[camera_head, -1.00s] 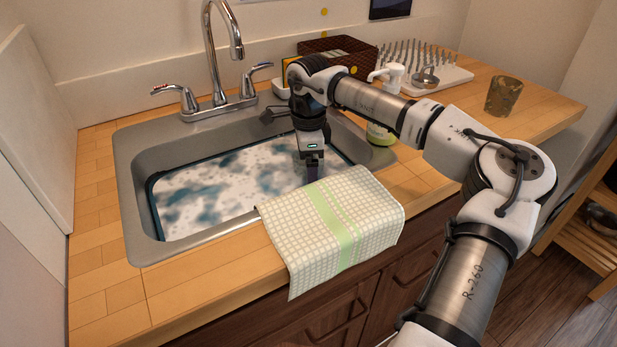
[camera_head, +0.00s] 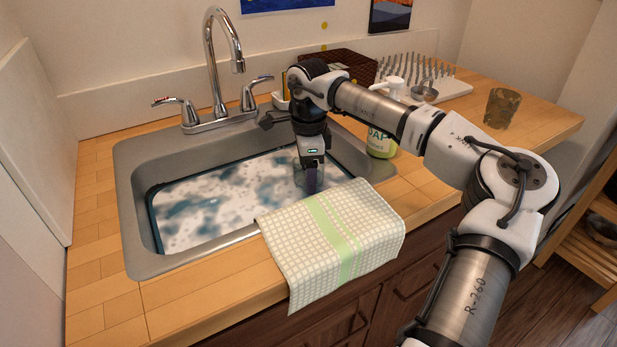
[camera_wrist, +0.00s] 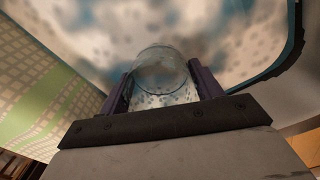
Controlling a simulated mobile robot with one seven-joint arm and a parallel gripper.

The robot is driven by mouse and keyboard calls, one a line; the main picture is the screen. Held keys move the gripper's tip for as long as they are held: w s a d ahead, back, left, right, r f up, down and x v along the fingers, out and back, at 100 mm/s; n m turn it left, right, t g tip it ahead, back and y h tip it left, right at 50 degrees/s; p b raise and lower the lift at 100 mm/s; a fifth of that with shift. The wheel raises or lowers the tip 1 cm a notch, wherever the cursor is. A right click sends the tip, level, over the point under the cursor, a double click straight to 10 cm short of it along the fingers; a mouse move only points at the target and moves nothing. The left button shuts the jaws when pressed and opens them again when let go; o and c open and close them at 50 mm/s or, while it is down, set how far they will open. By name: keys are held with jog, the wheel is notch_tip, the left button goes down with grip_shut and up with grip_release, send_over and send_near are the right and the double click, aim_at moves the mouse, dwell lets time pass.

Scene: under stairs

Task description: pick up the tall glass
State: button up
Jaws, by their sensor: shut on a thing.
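The tall glass (camera_wrist: 160,75) is clear and sits between the two dark purple fingers of my gripper (camera_wrist: 160,92) in the wrist view. Its round end points away from the wrist, toward the foamy water. In the head view the glass (camera_head: 301,178) shows faintly around the fingers, above the sink water near the front right of the basin. My gripper (camera_head: 312,180) points down there and is shut on the glass. The lower part of the glass is hard to make out against the suds.
The grey sink (camera_head: 133,205) is full of foamy water. A checked towel (camera_head: 335,240) hangs over its front edge. A soap bottle (camera_head: 380,143) stands close behind my arm. A brown tumbler (camera_head: 501,108) and a drying rack (camera_head: 450,85) are at the right. The faucet (camera_head: 212,70) rises behind.

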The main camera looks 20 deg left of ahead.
notch_tip(320, 180, up, 18)
jog(key=shift+r, duration=0.25)
jog(key=o, duration=0.5)
jog(key=c, duration=0.7)
jog(key=shift+o, duration=0.2)
jog(key=shift+s+f, duration=0.1)
